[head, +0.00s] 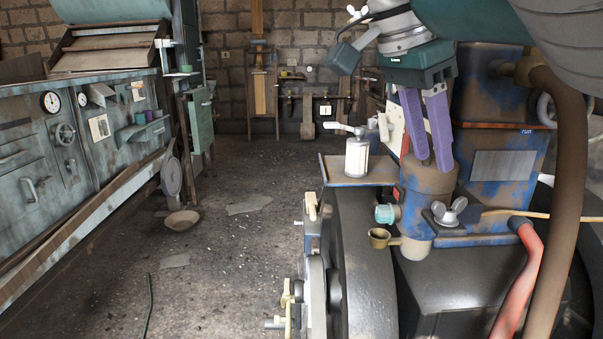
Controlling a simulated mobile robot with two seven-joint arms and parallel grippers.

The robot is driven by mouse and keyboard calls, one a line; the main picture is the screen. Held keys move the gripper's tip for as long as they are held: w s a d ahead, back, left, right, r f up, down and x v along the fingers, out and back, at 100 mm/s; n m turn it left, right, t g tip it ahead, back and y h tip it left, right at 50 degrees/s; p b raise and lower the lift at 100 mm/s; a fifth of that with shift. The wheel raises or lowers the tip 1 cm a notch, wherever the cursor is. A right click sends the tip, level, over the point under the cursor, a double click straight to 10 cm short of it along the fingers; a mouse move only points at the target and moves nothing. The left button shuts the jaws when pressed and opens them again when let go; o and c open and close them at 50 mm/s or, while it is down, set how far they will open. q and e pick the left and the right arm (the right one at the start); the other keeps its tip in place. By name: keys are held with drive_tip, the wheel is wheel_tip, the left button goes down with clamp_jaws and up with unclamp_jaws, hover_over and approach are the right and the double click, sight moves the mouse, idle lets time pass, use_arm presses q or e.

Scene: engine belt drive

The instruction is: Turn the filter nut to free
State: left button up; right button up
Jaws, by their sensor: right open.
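A grey wing nut (449,211) sits on the blue-and-brown engine housing at right of centre. It looks like the filter nut, but I cannot be sure. My right gripper (432,162) comes down from above with two purple fingers pointing downward. They are apart, with nothing seen between them, and their tips overlap the cylinder's top in the picture. I cannot tell whether they touch it. The wing nut is below and a little right of the fingertips. My left gripper is not in view.
A white canister with a lever (356,157) stands on a small shelf left of my right gripper. A brass cup (379,237) juts out lower down. A red hose (520,279) and a thick brown pipe (557,259) are at right. The floor (225,260) at left is mostly open.

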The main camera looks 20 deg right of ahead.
sight(447, 210)
drive_tip(key=x, duration=0.9)
drive_tip(key=shift+s+d, duration=0.1)
drive_tip(key=shift+d, duration=0.25)
drive_tip(key=shift+r, duration=0.1)
clamp_jaws()
